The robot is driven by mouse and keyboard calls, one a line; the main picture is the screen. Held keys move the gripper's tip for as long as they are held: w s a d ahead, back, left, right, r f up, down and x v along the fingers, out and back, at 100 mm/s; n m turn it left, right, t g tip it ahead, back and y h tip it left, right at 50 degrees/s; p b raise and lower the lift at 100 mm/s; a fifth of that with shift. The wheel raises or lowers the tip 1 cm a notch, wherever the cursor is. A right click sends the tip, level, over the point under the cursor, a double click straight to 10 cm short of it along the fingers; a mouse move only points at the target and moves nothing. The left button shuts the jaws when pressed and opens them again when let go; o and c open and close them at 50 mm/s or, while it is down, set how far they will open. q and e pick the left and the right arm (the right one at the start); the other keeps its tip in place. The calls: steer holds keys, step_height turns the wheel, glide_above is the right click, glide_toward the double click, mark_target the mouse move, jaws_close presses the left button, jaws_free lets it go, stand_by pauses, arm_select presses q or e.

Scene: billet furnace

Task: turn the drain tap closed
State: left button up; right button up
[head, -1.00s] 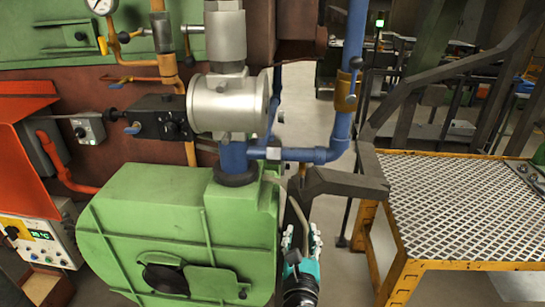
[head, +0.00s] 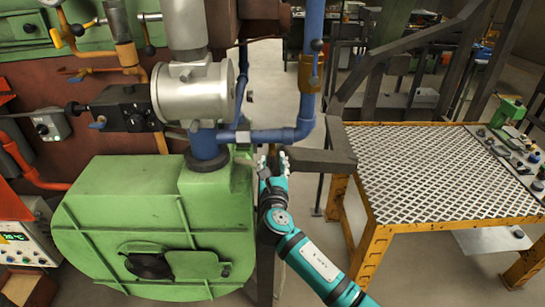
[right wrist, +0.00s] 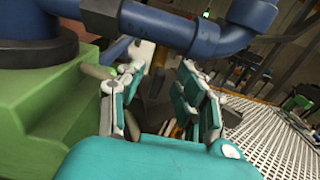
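My right gripper (head: 272,162) is raised beside the green blower housing (head: 150,225), just below the horizontal blue pipe (head: 270,135). In the right wrist view its two fingers (right wrist: 163,95) stand apart, with dark and brownish shapes showing between or behind them. I see no grip on anything. I cannot single out the drain tap for sure; the area under the blue pipe is partly hidden by my gripper. A valve with a brass-coloured body (head: 310,73) and a black-knobbed lever sits higher on the upright blue pipe. My left gripper is not in view.
A dark beam end (head: 320,161) lies close to the right of my right gripper. A yellow-framed mesh table (head: 430,175) stands farther right. A silver cylinder (head: 193,93) sits above the housing. Open floor shows between the housing and the table.

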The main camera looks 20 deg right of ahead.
steer(key=shift+x, duration=0.9)
steer(key=shift+c, duration=0.3)
jaws_close()
